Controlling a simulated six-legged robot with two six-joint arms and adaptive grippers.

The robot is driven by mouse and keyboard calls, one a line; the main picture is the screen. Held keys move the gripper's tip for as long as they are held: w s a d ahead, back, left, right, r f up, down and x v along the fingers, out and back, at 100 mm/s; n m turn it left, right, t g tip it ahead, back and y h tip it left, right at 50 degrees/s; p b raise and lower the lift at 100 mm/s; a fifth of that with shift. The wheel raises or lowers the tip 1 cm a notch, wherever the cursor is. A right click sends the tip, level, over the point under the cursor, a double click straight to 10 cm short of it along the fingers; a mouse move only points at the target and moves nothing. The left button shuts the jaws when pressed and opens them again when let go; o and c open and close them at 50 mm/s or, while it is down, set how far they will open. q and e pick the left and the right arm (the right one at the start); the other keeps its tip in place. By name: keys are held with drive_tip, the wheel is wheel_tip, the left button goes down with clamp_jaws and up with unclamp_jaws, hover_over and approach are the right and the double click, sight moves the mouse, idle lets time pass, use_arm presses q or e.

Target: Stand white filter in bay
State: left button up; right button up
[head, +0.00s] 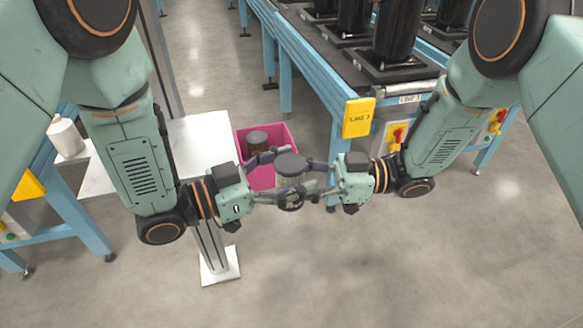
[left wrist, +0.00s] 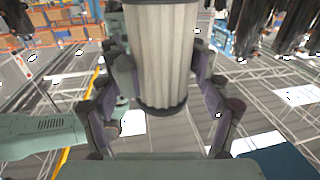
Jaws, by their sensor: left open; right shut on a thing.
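The white filter (head: 290,181), a pale pleated cylinder with dark end caps, is held in the air between my two grippers at the middle of the head view. My right gripper (head: 308,181) is shut on it from the right. My left gripper (head: 274,178) is open, with its fingers on either side of it from the left. In the left wrist view the filter (left wrist: 161,55) stands between the open left fingers (left wrist: 160,110), its dark lower cap showing. I cannot tell whether the left fingers touch it. I cannot make out which place is the bay.
A pink crate (head: 282,133) behind my grippers holds a dark-capped cylinder (head: 257,139). A blue-framed conveyor (head: 300,45) with black cylinders and a yellow sign (head: 358,118) is at right. The front floor is clear.

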use_arm(q)
drive_tip(key=c, duration=1.2)
drive_tip(key=shift+c, duration=1)
use_arm(e)
drive_tip(key=o, duration=1.3)
